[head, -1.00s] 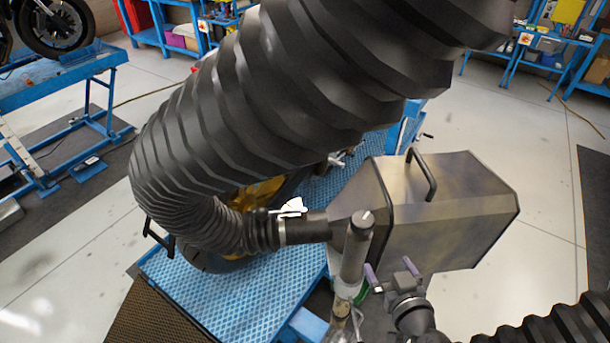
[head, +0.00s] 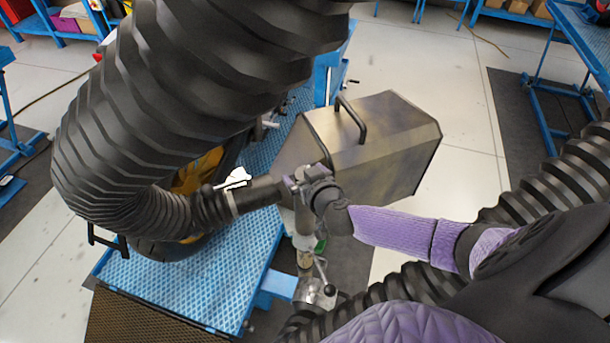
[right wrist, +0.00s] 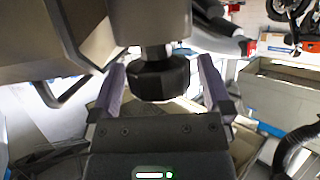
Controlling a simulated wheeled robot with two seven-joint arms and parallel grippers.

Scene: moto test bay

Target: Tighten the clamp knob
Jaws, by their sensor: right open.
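In the right wrist view the dark faceted clamp knob (right wrist: 158,80) sits on a grey metal stem (right wrist: 160,38). My right gripper (right wrist: 162,64) is open, with one purple finger on each side of the knob. Gaps show between the knob and both fingers; contact is not seen. In the head view my right gripper (head: 303,184) is over the top of the metal post (head: 304,225), beside the grey metal box. The gripper hides the knob there. My left gripper is not in view.
A blue tread platform (head: 190,285) lies below. A ball-ended lever (head: 327,287) sits low on the post.

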